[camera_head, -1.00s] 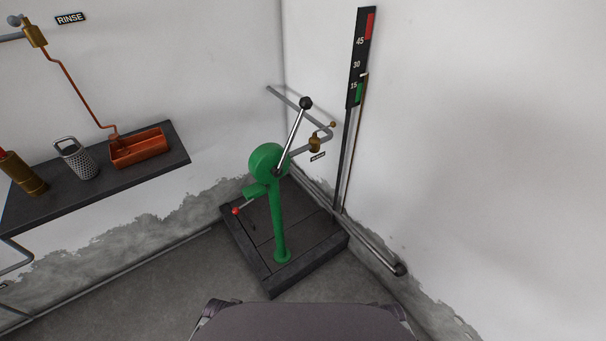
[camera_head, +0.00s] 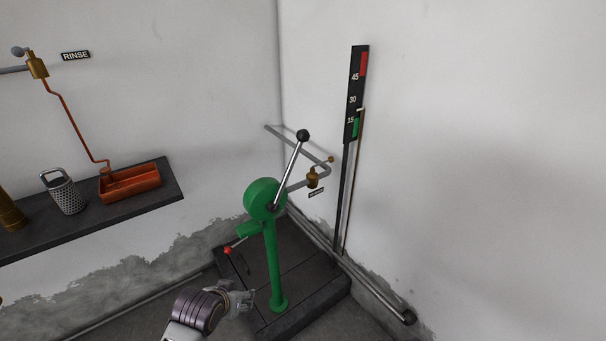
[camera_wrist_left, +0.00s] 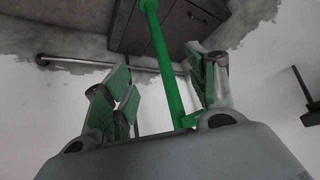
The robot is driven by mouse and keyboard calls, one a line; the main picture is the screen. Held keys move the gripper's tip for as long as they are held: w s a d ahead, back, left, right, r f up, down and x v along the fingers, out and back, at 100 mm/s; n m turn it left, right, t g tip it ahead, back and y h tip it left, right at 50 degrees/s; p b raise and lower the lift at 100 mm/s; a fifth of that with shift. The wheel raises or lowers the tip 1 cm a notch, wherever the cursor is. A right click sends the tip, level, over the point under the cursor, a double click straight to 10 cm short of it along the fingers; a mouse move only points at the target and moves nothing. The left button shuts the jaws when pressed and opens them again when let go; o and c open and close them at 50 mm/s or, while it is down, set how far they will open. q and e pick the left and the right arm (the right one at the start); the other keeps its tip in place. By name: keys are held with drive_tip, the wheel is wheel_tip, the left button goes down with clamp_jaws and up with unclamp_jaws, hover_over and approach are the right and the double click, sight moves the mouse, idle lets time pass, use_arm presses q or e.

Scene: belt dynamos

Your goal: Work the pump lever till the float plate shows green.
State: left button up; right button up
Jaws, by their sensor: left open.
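The pump lever (camera_head: 288,172) is a silver rod with a black ball knob, leaning up and to the right from the round head of the green pump (camera_head: 264,199). The gauge board (camera_head: 355,95) on the right wall is black, marked 15, 30 and 45, with a red patch on top and a green patch low. A pale pointer (camera_head: 361,110) sits between 15 and 30. My left gripper (camera_head: 244,297) is low, left of the pump post and well below the lever. In the left wrist view it is open (camera_wrist_left: 160,88) and empty, the green post showing beyond its fingers.
A dark plinth (camera_head: 318,312) carries the pump. A short red-knobbed handle (camera_head: 228,250) juts left from the pump. A brass valve (camera_head: 312,177) on a grey pipe is behind the lever. A shelf (camera_head: 150,207) at left holds an orange tray (camera_head: 130,184) and a perforated metal canister (camera_head: 66,193).

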use_arm(q)
drive_tip(key=w+d+r+t, duration=0.35)
drive_tip(key=w+r, duration=0.45)
drive_tip(key=r, duration=0.3)
drive_tip(key=m+t+h, duration=0.3)
drive_tip(key=t+h, duration=0.2)
drive_tip(key=t, duration=0.2)
approach(301, 138)
drive_tip(key=s, duration=0.2)
drive_tip(key=shift+w+a+r+g+b, duration=0.2)
drive_tip(key=shift+a+g+b, duration=0.05)
drive_tip(key=shift+a+b, duration=0.15)
use_arm(e)
drive_tip(key=s+d+f, duration=0.1)
drive_tip(key=s+f, duration=0.3)
drive_tip(key=f, duration=0.6)
drive_tip(key=s+d+f, duration=0.1)
drive_tip(key=s+f, duration=0.2)
drive_tip(key=f, duration=0.7)
drive_tip(key=s+d+f, duration=0.2)
drive_tip(key=s+f, duration=0.2)
drive_tip(key=f, duration=0.6)
drive_tip(key=shift+s+g, duration=0.3)
use_arm(q)
drive_tip(key=shift+w, duration=0.15)
drive_tip(key=shift+x, duration=6.8)
use_arm(e)
drive_tip(key=shift+w+a, duration=0.2)
drive_tip(key=shift+w, duration=0.05)
